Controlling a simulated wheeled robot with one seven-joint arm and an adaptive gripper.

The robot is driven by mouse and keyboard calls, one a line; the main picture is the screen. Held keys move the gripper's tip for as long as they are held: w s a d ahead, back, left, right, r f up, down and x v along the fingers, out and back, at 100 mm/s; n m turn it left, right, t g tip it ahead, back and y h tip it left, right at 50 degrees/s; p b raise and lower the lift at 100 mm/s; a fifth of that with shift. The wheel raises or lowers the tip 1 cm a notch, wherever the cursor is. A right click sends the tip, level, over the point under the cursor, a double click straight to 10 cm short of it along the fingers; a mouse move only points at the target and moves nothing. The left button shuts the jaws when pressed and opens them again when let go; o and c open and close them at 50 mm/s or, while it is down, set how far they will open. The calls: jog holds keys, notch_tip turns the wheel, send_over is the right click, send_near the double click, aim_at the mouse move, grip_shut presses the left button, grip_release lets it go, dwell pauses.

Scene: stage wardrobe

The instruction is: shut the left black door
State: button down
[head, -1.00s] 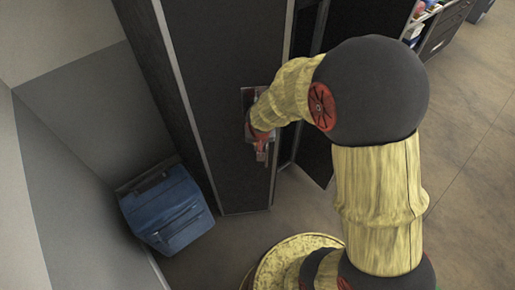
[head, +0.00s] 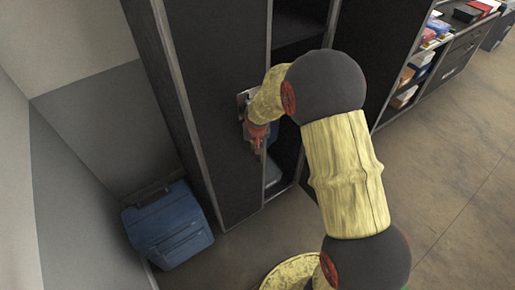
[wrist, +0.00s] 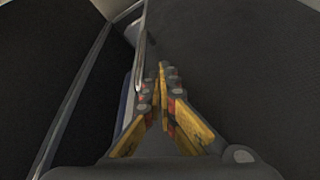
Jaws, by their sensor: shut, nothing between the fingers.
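The left black door (head: 222,110) is a tall dark panel with a pale edge on the wardrobe at the left of the head view. Its lower edge runs nearly in line with the cabinet's base; I cannot tell whether it is flush. My gripper (head: 256,142) is at the door's right part, near a small metal plate (head: 243,98). In the wrist view my gripper (wrist: 158,88) is shut and empty, its fingers close to a thin metal bar (wrist: 140,50) and a dark panel (wrist: 230,70). My arm hides part of the door's edge; contact is unclear.
Right of the door, the wardrobe stands open with dark shelves (head: 297,28). Another dark panel (head: 385,50) stands right of that opening. A blue bin (head: 168,225) is on the floor by the left wall. Shelves with boxes (head: 412,75) stand further right. The floor at right is clear.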

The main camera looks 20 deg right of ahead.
jog(key=shift+w, duration=0.45)
jog(key=shift+r, duration=0.1)
jog(key=v, duration=1.1)
jog(key=shift+s+r, duration=0.3)
jog(key=shift+r, duration=0.05)
jog(key=s+f+n+g, duration=0.1)
jog(key=s+f+g, duration=0.1)
jog(key=s, duration=0.4)
jog(key=s+a+r+n+t, duration=0.1)
jog(key=s+a+r, duration=0.2)
jog(key=s+r, duration=0.6)
jog(key=s+a+r+n+t+y, duration=0.1)
jog(key=s+a+r+t, duration=0.1)
jog(key=s+r, duration=0.8)
jog(key=s+a, duration=0.1)
jog(key=s, duration=0.3)
jog(key=shift+s+r, duration=0.2)
jog(key=shift+s, duration=0.2)
